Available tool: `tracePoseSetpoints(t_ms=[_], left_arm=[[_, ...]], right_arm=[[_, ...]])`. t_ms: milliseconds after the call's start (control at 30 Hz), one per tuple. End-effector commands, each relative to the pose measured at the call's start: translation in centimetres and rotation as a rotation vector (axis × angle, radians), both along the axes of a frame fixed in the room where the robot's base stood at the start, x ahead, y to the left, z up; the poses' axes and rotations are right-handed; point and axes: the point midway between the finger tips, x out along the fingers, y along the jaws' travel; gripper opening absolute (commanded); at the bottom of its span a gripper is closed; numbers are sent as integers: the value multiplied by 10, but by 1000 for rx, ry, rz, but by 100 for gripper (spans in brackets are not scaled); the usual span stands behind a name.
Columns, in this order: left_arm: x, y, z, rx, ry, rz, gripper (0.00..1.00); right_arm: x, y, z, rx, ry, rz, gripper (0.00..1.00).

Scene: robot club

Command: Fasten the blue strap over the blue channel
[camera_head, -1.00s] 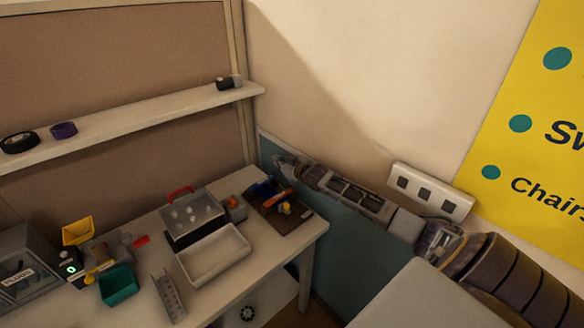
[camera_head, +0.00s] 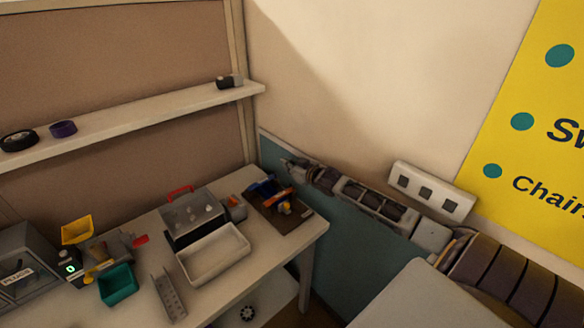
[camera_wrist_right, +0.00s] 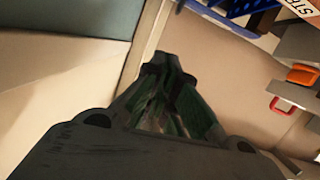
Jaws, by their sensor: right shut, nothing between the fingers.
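A brown board (camera_head: 292,222) lies at the right end of the workbench. A blue part (camera_head: 264,187), which looks like the blue channel, is at its back, with orange parts (camera_head: 284,208) in front. The blue part also shows at the top of the right wrist view (camera_wrist_right: 212,14). I cannot tell the blue strap apart from it. My right gripper (camera_head: 286,162) is up near the wall, behind and above the board, apart from the blue part. Its fingers (camera_wrist_right: 165,65) are shut and empty in the right wrist view. My left gripper is not in view.
A grey case with a red handle (camera_head: 180,190) and a white tray (camera_head: 238,258) stand left of the board. A teal bin (camera_head: 117,285) and yellow bin (camera_head: 77,230) are further left. A wall socket strip (camera_head: 432,191) is close to my right arm.

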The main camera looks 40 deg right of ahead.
Motion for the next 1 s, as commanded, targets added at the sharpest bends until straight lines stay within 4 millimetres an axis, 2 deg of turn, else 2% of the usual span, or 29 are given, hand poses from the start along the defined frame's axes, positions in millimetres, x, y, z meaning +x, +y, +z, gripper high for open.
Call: tracePoseSetpoints(t_ms=[433, 1000], left_arm=[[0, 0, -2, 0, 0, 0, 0], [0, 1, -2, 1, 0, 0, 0]], right_arm=[[-22, -2, 5, -1, 0, 0, 0], [-25, -2, 7, -1, -1, 0, 0]])
